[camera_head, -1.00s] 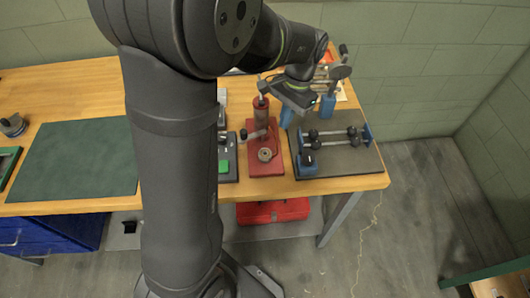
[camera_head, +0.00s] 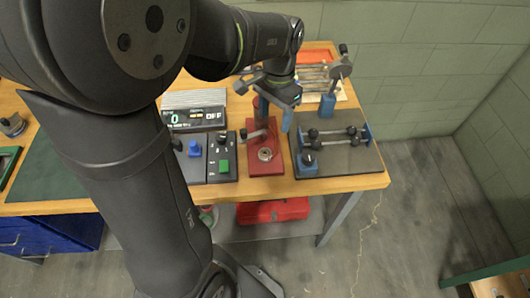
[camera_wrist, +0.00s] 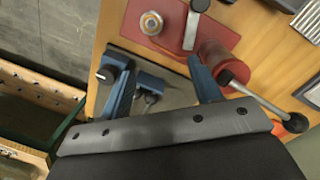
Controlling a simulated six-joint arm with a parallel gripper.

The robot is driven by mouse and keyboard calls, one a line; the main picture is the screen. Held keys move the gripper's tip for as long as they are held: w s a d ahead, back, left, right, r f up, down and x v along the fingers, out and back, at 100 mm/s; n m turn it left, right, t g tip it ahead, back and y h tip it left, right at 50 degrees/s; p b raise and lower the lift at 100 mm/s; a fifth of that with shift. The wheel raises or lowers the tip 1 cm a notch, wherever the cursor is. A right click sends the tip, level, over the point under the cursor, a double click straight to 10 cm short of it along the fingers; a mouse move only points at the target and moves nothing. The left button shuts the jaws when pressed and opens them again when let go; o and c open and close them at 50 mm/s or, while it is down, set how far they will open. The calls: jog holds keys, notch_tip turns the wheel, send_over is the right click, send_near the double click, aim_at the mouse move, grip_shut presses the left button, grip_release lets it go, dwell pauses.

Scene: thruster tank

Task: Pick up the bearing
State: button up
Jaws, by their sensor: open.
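The bearing (camera_head: 265,154), a small metal ring, sits on the front part of the red press base (camera_head: 268,168). It also shows at the top of the wrist view (camera_wrist: 152,22), with a brassy centre, lying on the red plate (camera_wrist: 172,10). My gripper (camera_head: 275,112) has blue fingers and is above and behind the bearing, near the press's red column. In the wrist view my gripper (camera_wrist: 162,64) is open and empty, with the bearing beyond its fingertips. The fingers and the bearing are apart.
The red press column (camera_wrist: 215,58) and its lever (camera_wrist: 262,100) are close to the right finger. A dark plate with a blue-ended rod fixture (camera_head: 335,137) stands to the right. A control box with a green button (camera_head: 224,166) and a display (camera_head: 195,118) are left.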

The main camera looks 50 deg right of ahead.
jog(key=a+r+h, duration=0.5)
jog(key=a+r, duration=0.2)
jog(key=a, duration=0.4)
send_near(265, 153)
notch_tip(265, 153, down, 3)
jog(key=shift+s+r+n+h, duration=0.15)
jog(key=shift+n+h, duration=0.15)
jog(key=shift+d+x, duration=0.2)
jog(key=shift+x, duration=2.6)
jog(key=shift+r, duration=0.1)
jog(key=c, duration=1.2)
jog(key=shift+o, duration=0.2)
